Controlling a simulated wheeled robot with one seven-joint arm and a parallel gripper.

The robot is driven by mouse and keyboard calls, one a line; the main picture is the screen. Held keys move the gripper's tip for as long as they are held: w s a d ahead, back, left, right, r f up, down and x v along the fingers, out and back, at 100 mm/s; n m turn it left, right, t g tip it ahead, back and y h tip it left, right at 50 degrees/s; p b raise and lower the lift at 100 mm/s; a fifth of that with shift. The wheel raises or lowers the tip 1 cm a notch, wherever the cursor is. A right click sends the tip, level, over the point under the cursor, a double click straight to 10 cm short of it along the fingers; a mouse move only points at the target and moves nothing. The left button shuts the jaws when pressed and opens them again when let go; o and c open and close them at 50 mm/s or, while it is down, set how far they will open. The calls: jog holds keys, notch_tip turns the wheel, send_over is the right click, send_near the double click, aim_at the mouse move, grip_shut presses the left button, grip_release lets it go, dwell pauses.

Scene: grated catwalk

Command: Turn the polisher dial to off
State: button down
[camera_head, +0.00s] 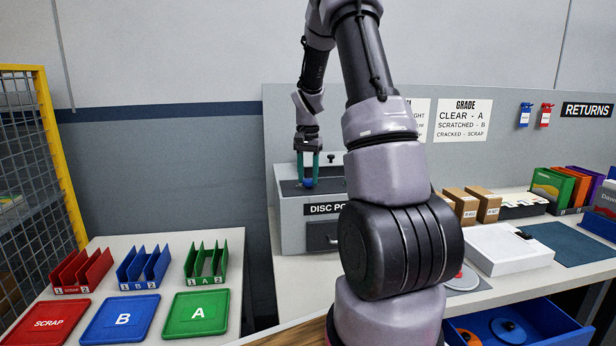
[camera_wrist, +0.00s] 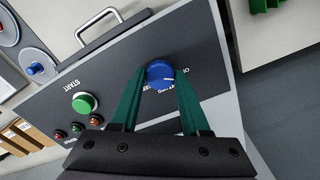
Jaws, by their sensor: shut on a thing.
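The polisher (camera_head: 296,234) is a grey box labelled "DISC PO…" on the bench, partly hidden behind my arm. Its blue dial (camera_wrist: 158,73) sits on the dark sloped panel (camera_wrist: 118,66), with a white pointer line toward the right in the wrist view. Part of a label shows beside the dial; the rest is covered by a finger. My gripper (camera_head: 307,178) reaches down to the panel, its two green fingers shut on either side of the dial.
In the wrist view, a green START button (camera_wrist: 84,102) and small red and green lights stand left of the dial, and a metal handle (camera_wrist: 99,22) is on the box. Green, blue and red trays (camera_head: 195,313) lie at left. An open blue drawer (camera_head: 520,325) is at lower right.

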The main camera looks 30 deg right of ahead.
aim_at(308, 180)
jog(key=shift+n, duration=0.3)
jog(key=shift+c, duration=1.9)
grip_release()
notch_tip(308, 180, up, 11)
jog(key=shift+f, duration=0.1)
